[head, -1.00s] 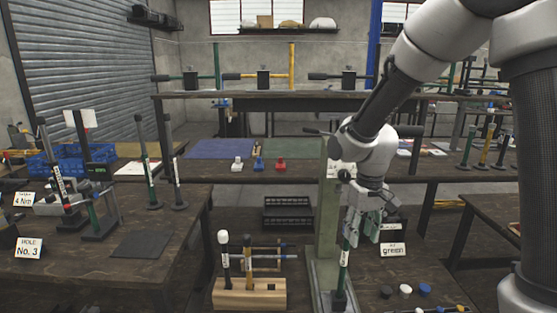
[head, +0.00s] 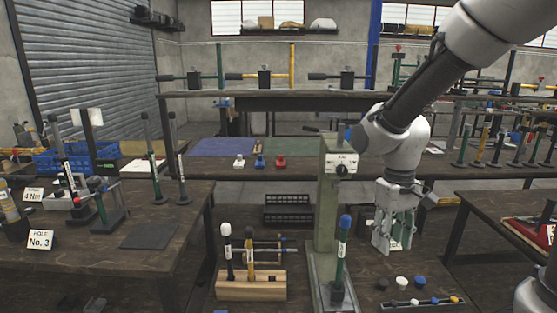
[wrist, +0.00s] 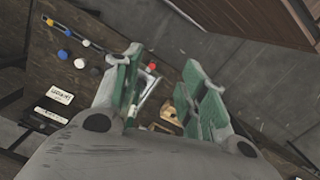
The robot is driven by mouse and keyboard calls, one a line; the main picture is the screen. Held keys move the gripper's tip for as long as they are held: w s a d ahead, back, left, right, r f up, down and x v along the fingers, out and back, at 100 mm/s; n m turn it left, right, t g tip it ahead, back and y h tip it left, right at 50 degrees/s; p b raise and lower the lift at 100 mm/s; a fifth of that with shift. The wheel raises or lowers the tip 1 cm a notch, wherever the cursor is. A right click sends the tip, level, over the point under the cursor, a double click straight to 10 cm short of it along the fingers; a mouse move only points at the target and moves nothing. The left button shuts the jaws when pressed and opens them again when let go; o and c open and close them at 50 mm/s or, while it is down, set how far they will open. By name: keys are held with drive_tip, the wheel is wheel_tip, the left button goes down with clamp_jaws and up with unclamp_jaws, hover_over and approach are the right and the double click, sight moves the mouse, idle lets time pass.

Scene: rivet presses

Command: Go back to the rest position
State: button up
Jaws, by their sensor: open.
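My gripper (head: 393,240) hangs fingers down in the head view, to the right of the grey-green press column. It is open and empty, with a gap between the green-lined fingers in the wrist view (wrist: 160,95). The press (head: 326,215) stands upright on the front table. A green-handled tool with a blue top (head: 342,255) stands on the press base, apart from my gripper. The sign behind my gripper is partly hidden by the fingers.
A wooden rack (head: 250,286) with hammers stands left of the press. Several coloured caps (head: 420,282) lie on the table at the right, by a strip of small coloured pieces (head: 425,302). A side table (head: 150,243) at the left holds tools and signs.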

drive_tip(key=s+d+r+m+t, duration=0.3)
drive_tip(key=s+d+r+t, duration=0.2)
drive_tip(key=s+d+r, duration=0.5)
wheel_tip(320, 180, up, 3)
drive_tip(key=shift+s+d+r, duration=0.15)
drive_tip(key=shift+s+d, duration=0.15)
drive_tip(key=shift+s, duration=0.65)
